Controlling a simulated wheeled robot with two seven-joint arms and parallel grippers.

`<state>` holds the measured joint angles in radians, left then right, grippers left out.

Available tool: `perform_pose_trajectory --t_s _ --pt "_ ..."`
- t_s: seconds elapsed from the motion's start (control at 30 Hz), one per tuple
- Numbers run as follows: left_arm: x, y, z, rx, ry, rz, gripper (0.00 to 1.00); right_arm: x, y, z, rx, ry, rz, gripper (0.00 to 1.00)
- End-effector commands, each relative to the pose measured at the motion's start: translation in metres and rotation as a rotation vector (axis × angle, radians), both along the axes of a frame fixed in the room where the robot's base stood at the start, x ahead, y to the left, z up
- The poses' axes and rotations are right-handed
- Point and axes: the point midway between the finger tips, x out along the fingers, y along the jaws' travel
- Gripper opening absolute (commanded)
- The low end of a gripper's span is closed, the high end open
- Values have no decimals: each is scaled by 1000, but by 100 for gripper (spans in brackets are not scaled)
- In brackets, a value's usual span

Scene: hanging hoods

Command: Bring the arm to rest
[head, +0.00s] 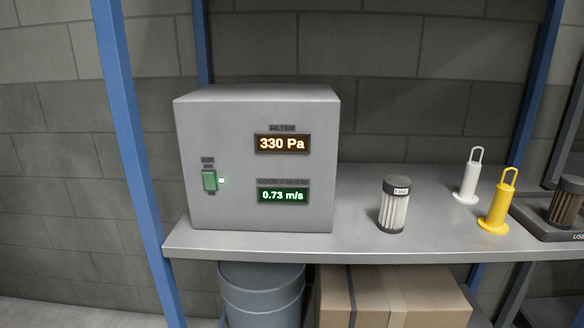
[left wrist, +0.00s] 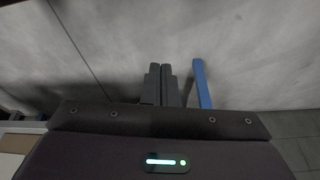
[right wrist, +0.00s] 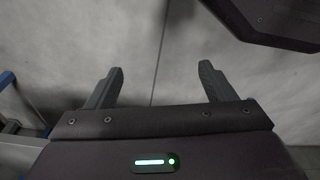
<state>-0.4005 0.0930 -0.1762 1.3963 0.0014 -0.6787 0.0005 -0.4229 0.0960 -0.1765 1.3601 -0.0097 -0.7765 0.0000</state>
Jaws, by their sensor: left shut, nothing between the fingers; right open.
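My left gripper shows in the left wrist view (left wrist: 163,84) with its two dark fingers together and nothing between them. It points at the bare grey floor. My right gripper shows in the right wrist view (right wrist: 158,82) with its fingers wide apart and empty, over the same kind of grey floor. Neither gripper nor arm shows in the head view. Both grippers are clear of the shelf and of the things on it.
A grey control box (head: 225,215) reads 330 Pa and 0.73 m/s. Its shelf (head: 345,215) also bears a filter cartridge (head: 393,207), a white handled piece (head: 467,182), a yellow one (head: 497,208) and a dark tray (head: 535,222) with a brown filter (head: 566,203). Below are a bin (head: 260,295) and cartons (head: 425,300).

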Motion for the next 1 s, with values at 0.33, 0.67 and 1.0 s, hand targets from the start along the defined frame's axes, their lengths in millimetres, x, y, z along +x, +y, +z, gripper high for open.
perform_pose_trajectory --t_s 0.33,0.67,1.0 --pt "-96 17 -23 31 186 -10 0 -47 -10 -1 -7 27 1 76" --pt "-186 38 -17 41 210 -14 0 -137 -32 5 -17 55 5 76" --pt "-204 42 -18 44 212 -15 0 -156 -36 3 -20 57 5 76"
